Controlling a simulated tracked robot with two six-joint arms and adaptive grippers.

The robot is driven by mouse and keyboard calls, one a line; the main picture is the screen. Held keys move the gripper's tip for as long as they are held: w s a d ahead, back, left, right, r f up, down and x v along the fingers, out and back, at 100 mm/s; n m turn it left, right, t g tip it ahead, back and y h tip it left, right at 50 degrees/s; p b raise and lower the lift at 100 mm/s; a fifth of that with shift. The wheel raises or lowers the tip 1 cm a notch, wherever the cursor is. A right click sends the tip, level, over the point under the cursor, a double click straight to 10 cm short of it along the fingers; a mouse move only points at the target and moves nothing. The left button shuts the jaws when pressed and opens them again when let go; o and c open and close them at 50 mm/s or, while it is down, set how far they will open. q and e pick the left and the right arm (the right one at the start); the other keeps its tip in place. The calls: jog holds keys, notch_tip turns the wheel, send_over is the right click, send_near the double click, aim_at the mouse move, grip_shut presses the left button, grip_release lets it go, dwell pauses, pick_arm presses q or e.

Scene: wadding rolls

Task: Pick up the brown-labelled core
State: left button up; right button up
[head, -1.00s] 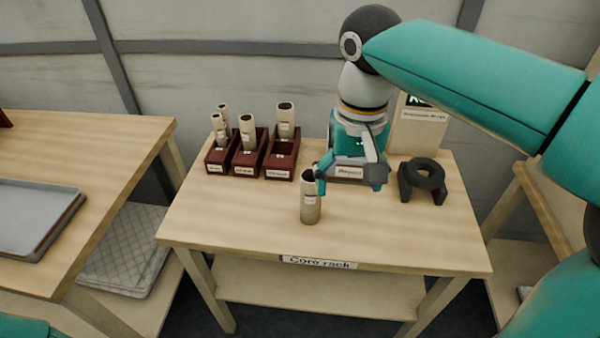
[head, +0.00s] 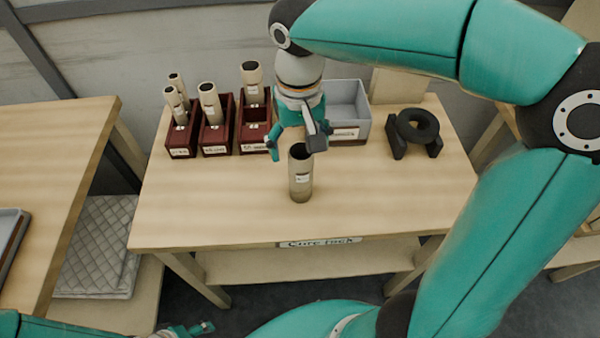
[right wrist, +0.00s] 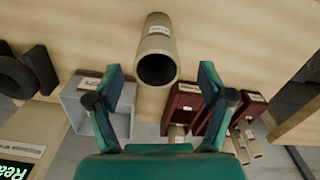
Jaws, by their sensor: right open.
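A tan cardboard core (head: 300,178) stands upright and alone near the front middle of the rack table, with a small pale label on its side. I cannot make out a brown colour on that label. My right gripper (head: 296,148) is open and empty, just behind and above the core's top. In the right wrist view the core (right wrist: 158,42) shows beyond the open fingers (right wrist: 160,78), its dark mouth facing the camera. My left gripper (head: 198,328) is low at the front edge of the head view, away from the core; its jaws are too small to judge.
Dark red boxes (head: 216,138) holding several cores stand at the back left of the table. A grey bin (head: 350,133) is behind the right gripper. A black ring on a stand (head: 415,130) is at the right. The table's front (head: 220,225) is clear.

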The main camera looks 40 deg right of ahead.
aim_at(301, 169)
jog(key=shift+s+d+f, duration=0.1)
jog(key=shift+d+f, duration=0.05)
jog(key=shift+f, duration=3.6)
jog(key=c, duration=1.1)
